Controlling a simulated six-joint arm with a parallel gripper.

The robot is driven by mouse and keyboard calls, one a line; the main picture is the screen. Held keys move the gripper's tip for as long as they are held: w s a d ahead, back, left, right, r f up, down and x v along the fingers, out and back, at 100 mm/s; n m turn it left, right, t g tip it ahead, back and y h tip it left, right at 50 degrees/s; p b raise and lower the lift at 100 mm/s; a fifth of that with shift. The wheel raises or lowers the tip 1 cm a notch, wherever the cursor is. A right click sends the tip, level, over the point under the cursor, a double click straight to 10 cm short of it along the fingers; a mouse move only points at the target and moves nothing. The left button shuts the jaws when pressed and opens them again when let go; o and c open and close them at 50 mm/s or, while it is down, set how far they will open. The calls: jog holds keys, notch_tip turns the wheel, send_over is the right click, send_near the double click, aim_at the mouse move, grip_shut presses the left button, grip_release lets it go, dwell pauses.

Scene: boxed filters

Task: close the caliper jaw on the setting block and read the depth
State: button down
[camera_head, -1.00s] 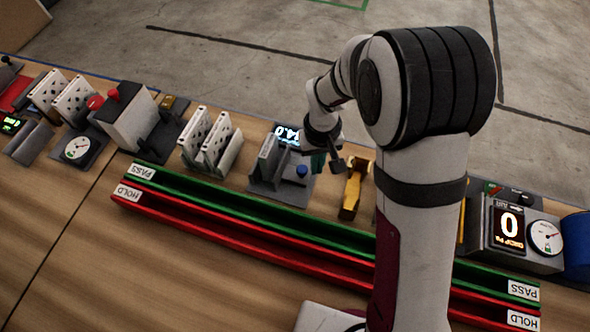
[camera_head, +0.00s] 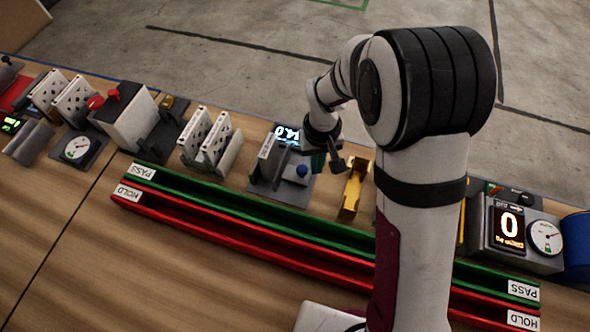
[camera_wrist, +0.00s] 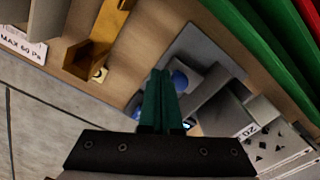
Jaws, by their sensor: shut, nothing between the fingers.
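The caliper station has a grey base (camera_head: 280,190), upright grey jaw parts (camera_head: 268,146), a blue knob (camera_head: 302,170) and a lit display (camera_head: 287,134) that seems to read 14.0. My gripper (camera_head: 318,166) is at the station's right side, close to the knob. In the wrist view my gripper's green fingers (camera_wrist: 158,76) are together with nothing between them. They overlap the blue knob (camera_wrist: 180,81) in that picture; whether they touch it I cannot tell. The fingers hide part of the display.
A yellow fixture (camera_head: 352,190) stands right of the station. Slotted white filters (camera_head: 212,140) stand to its left. Green PASS (camera_head: 210,196) and red HOLD (camera_head: 200,213) rails run along the near side. A gauge box (camera_head: 520,237) is at the far right.

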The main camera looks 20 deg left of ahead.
aim_at(306, 170)
jog(key=shift+f, duration=0.1)
jog(key=shift+f, duration=1.45)
jog(key=shift+a, duration=1.8)
jog(key=shift+d, duration=0.1)
jog(key=shift+d, duration=0.5)
jog(key=shift+r, duration=3.55)
